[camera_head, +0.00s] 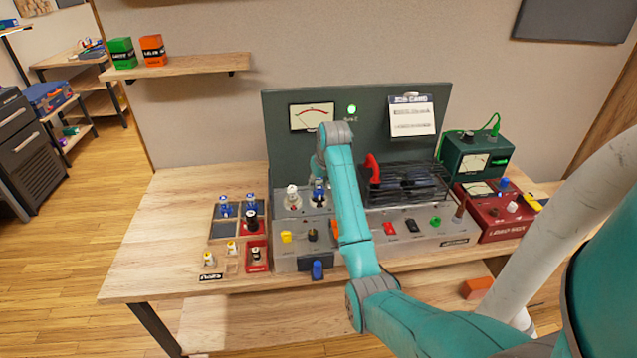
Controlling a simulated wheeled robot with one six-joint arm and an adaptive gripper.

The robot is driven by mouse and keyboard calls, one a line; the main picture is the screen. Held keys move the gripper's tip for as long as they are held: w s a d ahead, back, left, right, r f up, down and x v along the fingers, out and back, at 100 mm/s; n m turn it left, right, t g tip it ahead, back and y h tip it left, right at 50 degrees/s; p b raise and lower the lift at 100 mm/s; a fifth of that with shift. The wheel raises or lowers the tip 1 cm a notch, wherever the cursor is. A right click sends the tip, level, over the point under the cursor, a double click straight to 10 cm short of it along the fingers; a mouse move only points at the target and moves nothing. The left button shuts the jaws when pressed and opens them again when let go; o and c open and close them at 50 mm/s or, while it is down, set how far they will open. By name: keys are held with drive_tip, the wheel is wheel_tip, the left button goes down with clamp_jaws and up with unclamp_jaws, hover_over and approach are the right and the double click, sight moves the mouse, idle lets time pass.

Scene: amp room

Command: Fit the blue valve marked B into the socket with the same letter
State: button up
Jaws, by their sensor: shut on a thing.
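My gripper (319,181) points down over the left part of the grey amp (300,262). It is shut on a small valve (318,197) with a blue part, just at or above the amp's top deck. I cannot tell whether the valve touches a socket, and no letter is readable on it. A pale valve or fitting (292,194) stands on the deck just left of it. My arm hides part of the deck to the right.
A sorting tray (211,238) at left holds several blue, dark and yellow-topped valves. Knobs and switches line the amp's front. A black cage (410,186) with a red handle stands at right, near a green meter (478,158) and red box (495,226). The bench's left end is clear.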

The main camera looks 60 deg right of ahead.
drive_tip(key=shift+f, duration=1.5)
idle(1.6)
drive_tip(key=o, duration=1.2)
drive_tip(key=shift+v, duration=3.75)
